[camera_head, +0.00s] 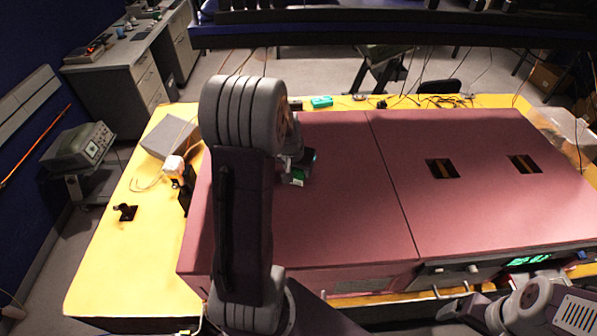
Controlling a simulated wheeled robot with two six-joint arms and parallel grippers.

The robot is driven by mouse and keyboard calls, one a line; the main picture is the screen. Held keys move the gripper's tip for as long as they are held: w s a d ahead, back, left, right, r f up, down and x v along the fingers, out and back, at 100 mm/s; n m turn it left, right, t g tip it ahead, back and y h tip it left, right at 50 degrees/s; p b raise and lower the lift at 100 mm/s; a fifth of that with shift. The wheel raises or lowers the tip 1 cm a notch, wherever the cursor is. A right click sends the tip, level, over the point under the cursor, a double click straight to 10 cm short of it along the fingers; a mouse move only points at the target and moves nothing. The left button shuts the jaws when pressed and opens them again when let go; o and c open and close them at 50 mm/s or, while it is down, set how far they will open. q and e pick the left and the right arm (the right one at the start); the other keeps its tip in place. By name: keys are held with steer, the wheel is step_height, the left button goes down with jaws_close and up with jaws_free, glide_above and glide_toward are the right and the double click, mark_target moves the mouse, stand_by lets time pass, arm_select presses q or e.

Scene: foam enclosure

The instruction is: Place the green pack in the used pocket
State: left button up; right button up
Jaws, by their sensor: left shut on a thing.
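My left gripper (295,172) reaches over the left part of the pink foam block (345,215) and is shut on the green pack (298,179). Only a small green and dark part of the pack shows; my arm and gripper hide the rest. A dark patch shows beside the pack, and I cannot tell whether it is a pocket. Two dark rectangular pockets, a left one (442,168) and a right one (524,163), are cut in the right part of the foam. No label on them is readable. My right arm is low at the right; its jaws are not clear.
The foam stands on a yellow table (130,245). A grey box (170,136), a white item with a cable (174,165) and a small black part (125,212) lie at the left. A teal item (322,101) lies behind the foam. The foam's right part is mostly clear.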

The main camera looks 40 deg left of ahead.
mark_target(301, 172)
arm_select(q)
steer(key=r, duration=0.1)
steer(key=r+b, duration=0.1)
steer(key=r, duration=0.1)
steer(key=shift+w+d+r, duration=0.2)
steer(key=shift+d+r, duration=0.1)
steer(key=shift+r, duration=0.1)
steer(key=w+d+r+b, duration=0.3)
steer(key=d+r, duration=0.3)
steer(key=d, duration=0.4)
steer(key=shift+w+d+r, duration=0.2)
steer(key=shift+r, duration=0.2)
